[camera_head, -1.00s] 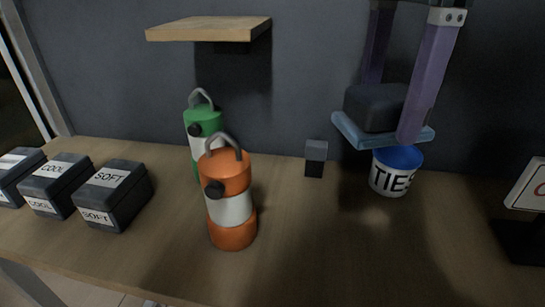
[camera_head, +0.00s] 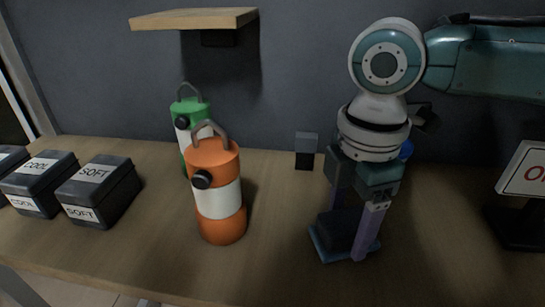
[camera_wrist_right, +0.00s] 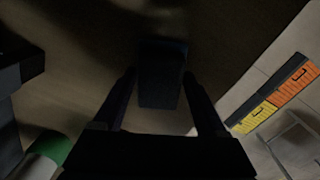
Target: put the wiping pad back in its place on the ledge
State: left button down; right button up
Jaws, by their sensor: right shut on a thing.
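The wiping pad (camera_head: 323,250) is a flat blue plate with a dark block on top. My right gripper (camera_head: 349,229) points down and is shut on the dark block, one finger on each side. The pad is low over the wooden bench, near its front; I cannot tell whether it touches. In the dark right wrist view the block (camera_wrist_right: 160,75) shows between the fingers. A wooden ledge (camera_head: 190,19) juts from the wall at upper left, its visible top bare. My left gripper is not in view.
An orange lantern (camera_head: 217,190) stands left of the pad, with a green one (camera_head: 186,112) behind it. Labelled dark boxes (camera_head: 98,190) sit at left. A small grey block (camera_head: 306,150) stands by the wall. A sign (camera_head: 526,176) is at right. My right arm mostly hides a blue-topped tub.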

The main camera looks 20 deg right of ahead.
aim_at(348, 221)
jog(key=o, duration=1.2)
jog(key=shift+o, duration=0.2)
notch_tip(348, 221, up, 12)
jog(key=s+a+f, duration=0.1)
jog(key=a+f, duration=0.1)
jog(key=s+a+f+m+y, duration=0.1)
jog(key=a+f, duration=0.1)
jog(key=a, duration=0.1)
jog(key=s+a+f+t+y+p, duration=0.1)
jog(key=s+a+f, duration=0.1)
jog(key=a, duration=0.1)
jog(key=shift+a, duration=0.1)
jog(key=s+a+f+m+t+y, duration=0.1)
jog(key=s+a+f+m, duration=0.1)
jog(key=s+a+m, duration=0.15)
jog(key=s+d+f+m+t+h, duration=0.1)
jog(key=s+d+f+m+h, duration=0.1)
jog(key=s+d+m, duration=0.6)
jog(key=shift+s+d+f+m+h, duration=0.2)
jog(key=shift+m+h, duration=0.1)
jog(key=shift+m, duration=0.55)
